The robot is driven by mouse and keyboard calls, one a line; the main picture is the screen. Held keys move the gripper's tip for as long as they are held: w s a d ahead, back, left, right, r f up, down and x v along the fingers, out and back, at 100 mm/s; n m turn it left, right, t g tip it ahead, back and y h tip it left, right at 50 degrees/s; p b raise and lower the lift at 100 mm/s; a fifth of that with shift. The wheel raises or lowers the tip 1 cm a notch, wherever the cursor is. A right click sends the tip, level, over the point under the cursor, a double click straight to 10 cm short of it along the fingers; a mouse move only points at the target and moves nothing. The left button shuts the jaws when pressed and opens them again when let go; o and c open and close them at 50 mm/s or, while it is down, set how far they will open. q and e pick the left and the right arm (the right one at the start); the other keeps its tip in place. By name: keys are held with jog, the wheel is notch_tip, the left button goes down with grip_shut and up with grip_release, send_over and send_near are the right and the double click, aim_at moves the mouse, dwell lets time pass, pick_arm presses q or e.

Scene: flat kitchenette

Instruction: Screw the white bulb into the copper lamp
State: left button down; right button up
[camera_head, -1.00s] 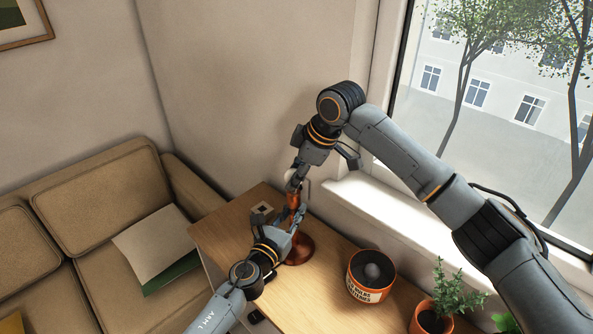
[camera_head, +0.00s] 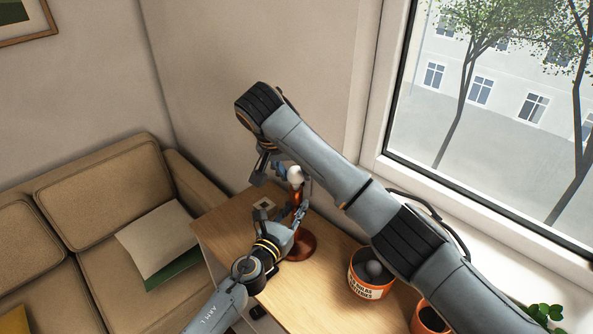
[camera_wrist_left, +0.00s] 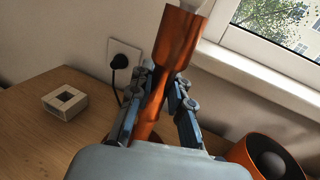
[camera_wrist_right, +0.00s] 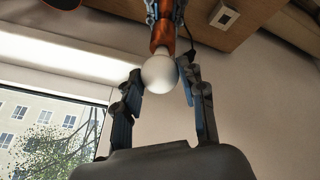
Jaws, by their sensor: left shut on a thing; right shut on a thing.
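The copper lamp (camera_head: 304,246) stands upright on the wooden side table, its round foot to the right of my left gripper. My left gripper (camera_head: 297,214) is shut around the lamp's stem; the left wrist view shows its fingers (camera_wrist_left: 163,76) on both sides of the copper body (camera_wrist_left: 175,45). The white bulb (camera_head: 296,175) sits at the lamp's top end. In the right wrist view the bulb (camera_wrist_right: 159,75) is between the fingers of my right gripper (camera_wrist_right: 160,88), which is shut on it. The bulb's base is hidden, so I cannot tell how deep it sits.
An orange tin (camera_head: 367,289) with a grey bulb (camera_head: 374,268) in it stands right of the lamp. A small white box (camera_wrist_left: 64,102) lies on the table left of the lamp. A wall socket (camera_wrist_left: 122,62) and the window sill are close behind.

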jog(key=m, duration=0.1)
jog(key=m+g, duration=0.1)
jog(key=m, duration=0.1)
jog(key=m+h, duration=0.1)
jog(key=m, duration=0.1)
jog(key=shift+w+a+r, duration=0.15)
jog(key=shift+w+r, duration=0.05)
jog(key=shift+w, duration=0.1)
jog(key=shift+f+m+g+h, duration=0.1)
jog(key=shift+m+g+h, duration=0.3)
jog(key=shift+m, duration=0.2)
jog(key=o, duration=0.9)
jog(key=shift+c, duration=0.2)
jog(key=shift+f, duration=0.1)
jog(key=shift+s+r, duration=0.1)
jog(key=shift+r, duration=2.15)
jog(key=shift+c, duration=0.4)
